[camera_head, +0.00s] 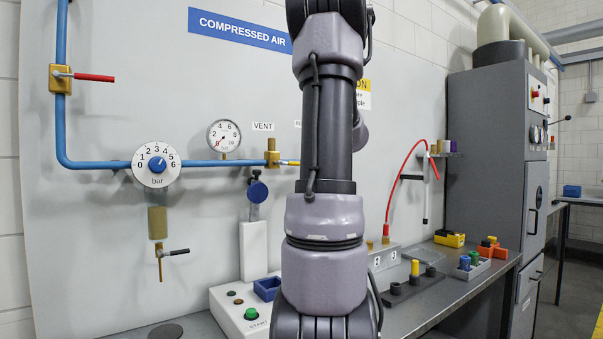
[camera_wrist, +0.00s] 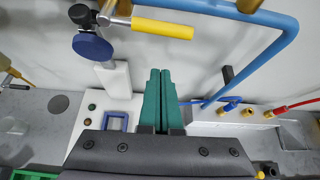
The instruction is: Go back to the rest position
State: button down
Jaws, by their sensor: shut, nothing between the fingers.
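My gripper (camera_wrist: 161,84) shows in the wrist view as two green fingers pressed together, with nothing between them. It points toward the pale wall panel, above the white start box (camera_wrist: 108,112) and clear of it. In the head view my arm stands upright across the middle, and my gripper is not visible there. A vent valve with a yellow handle (camera_wrist: 162,28) is in front of the fingers in the wrist view. The blue air pipe (camera_wrist: 285,45) runs to its right.
In the head view a pressure dial (camera_head: 157,165), a gauge (camera_head: 224,135) and a red-handled valve (camera_head: 92,77) are on the panel at left. A black peg rack (camera_head: 414,286) is on the bench, beside a tall grey cabinet (camera_head: 487,155).

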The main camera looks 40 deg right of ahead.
jog(key=v, duration=0.7)
jog(key=s+a+f+n+g+y, duration=0.1)
jog(key=a+n+g+y, duration=0.1)
jog(key=a+n, duration=0.85)
jog(key=s+a+f+n+g+y, duration=0.15)
jog(key=a+n, duration=0.35)
jog(key=a, duration=1)
jog(key=s+a+f+n+g, duration=0.1)
jog(key=s+a+f+n, duration=0.4)
jog(key=s+a+n, duration=0.6)
jog(key=a+n, duration=0.1)
jog(key=n, duration=0.5)
jog(key=shift+s+h, duration=0.3)
jog(key=shift+h, duration=0.05)
